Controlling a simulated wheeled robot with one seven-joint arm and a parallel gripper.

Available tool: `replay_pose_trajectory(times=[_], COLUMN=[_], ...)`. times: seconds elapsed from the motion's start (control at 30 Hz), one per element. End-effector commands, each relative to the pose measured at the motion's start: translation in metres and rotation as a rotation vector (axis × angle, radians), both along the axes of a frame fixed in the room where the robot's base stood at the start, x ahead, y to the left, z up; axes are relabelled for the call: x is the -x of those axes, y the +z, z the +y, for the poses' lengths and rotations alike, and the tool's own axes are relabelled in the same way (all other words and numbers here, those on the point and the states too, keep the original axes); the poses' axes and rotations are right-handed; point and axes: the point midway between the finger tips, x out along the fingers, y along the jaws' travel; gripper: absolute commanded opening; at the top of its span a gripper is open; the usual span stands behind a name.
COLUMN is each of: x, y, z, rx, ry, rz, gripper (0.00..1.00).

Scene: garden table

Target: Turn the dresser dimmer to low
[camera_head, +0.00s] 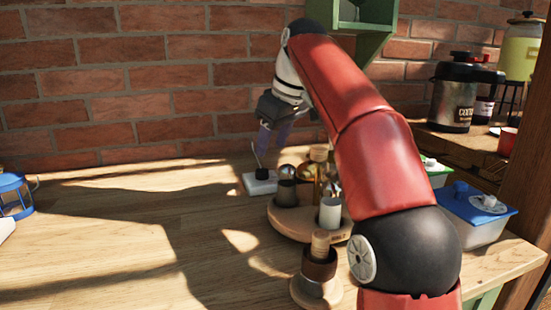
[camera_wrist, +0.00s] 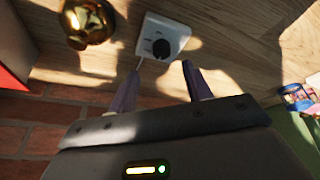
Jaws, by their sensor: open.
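The dimmer is a small white box (camera_head: 261,182) on the wooden tabletop, near the brick wall. In the wrist view the white dimmer box (camera_wrist: 174,33) carries a round black knob (camera_wrist: 160,48). Small markings on the box are too small to read. My gripper (camera_head: 272,143) is above the dimmer, pointing down. In the wrist view its two purple fingers (camera_wrist: 160,68) are apart with nothing between them, and the knob shows just beyond the tips. I cannot tell the exact gap between the tips and the knob. No dresser is recognisable.
A round wooden tray (camera_head: 277,222) with cups and shiny metal things stands close right of the dimmer. A wooden-topped grinder-like piece (camera_head: 317,270) stands in front. A blue-lidded container (camera_head: 478,208) is at right, a blue lantern (camera_head: 13,196) far left.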

Motion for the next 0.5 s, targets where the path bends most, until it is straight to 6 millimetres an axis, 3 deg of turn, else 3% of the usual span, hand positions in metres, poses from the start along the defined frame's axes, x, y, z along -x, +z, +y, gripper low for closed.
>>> replay_pose_trajectory(times=[0.3, 0.5], x=[-0.013, -0.02], y=[-0.044, -0.063], z=[0.011, 0.016], rx=[0.0, 0.0], ry=[0.002, 0.001], rz=[0.003, 0.001], gripper=[0.5, 0.5])
